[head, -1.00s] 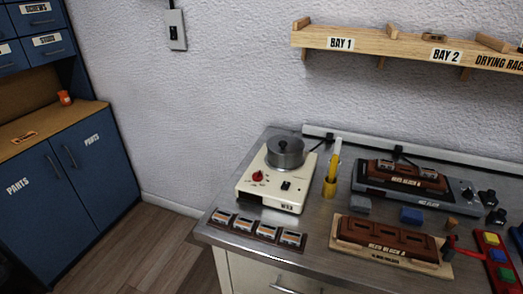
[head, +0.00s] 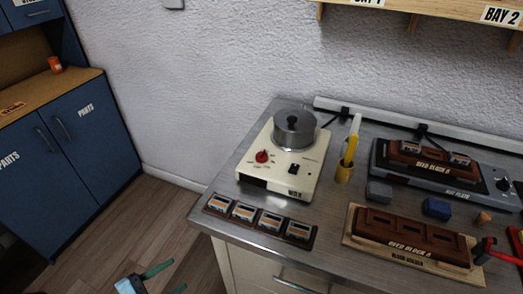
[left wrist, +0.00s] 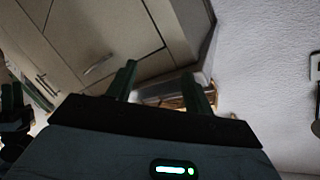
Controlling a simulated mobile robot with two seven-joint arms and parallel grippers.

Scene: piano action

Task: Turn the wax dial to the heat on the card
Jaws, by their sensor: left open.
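The cream wax heater (head: 255,180) stands on the steel bench in the head view, with a lidded grey pot (head: 294,132) on top. Its red wax dial (head: 262,156) is on the front left of the top face, with small marks around it too small to read. I cannot make out a heat card. My left gripper (head: 168,279) is open and empty at the bottom left, over the floor, well short of the bench and dial. Its two green fingers stand apart in the left wrist view (left wrist: 160,85). A dark part with green prongs at that view's left edge may be my right gripper.
Several small labelled blocks (head: 257,217) lie along the bench's front left edge. A yellow holder (head: 344,172) with sticks stands right of the heater. Brown bead block trays (head: 415,240) fill the right. A wooden shelf (head: 440,18) hangs above. Blue cabinets (head: 65,160) stand left.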

